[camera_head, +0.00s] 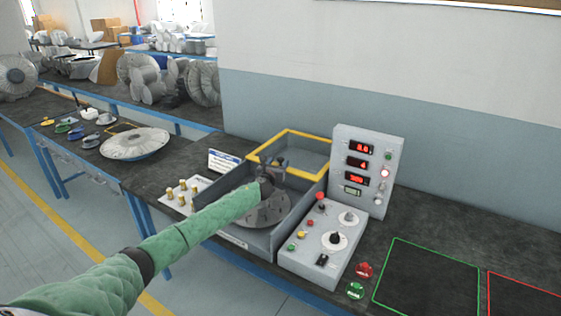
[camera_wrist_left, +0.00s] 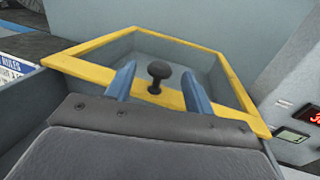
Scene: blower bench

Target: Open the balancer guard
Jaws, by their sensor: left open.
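The balancer guard, a yellow-edged frame (camera_head: 311,136), sits over the rear part of the grey balancer box (camera_head: 287,229). The front part of the box is uncovered and shows a grey disc (camera_head: 262,212) inside. In the left wrist view the yellow frame (camera_wrist_left: 90,47) fills the middle, with a black knob (camera_wrist_left: 158,72) on its near edge. My left gripper (camera_head: 272,161) is over the box at the guard's near edge. Its blue fingers (camera_wrist_left: 159,80) are open, one on each side of the knob, with visible gaps. In the head view the gripper hides the knob.
A display panel (camera_head: 368,150) and a control box (camera_head: 325,240) with buttons and dials stand right of the balancer. Brass weights (camera_head: 182,190) and a small sign (camera_head: 223,162) are at its left. Green-outlined (camera_head: 430,279) and red-outlined areas at right are empty.

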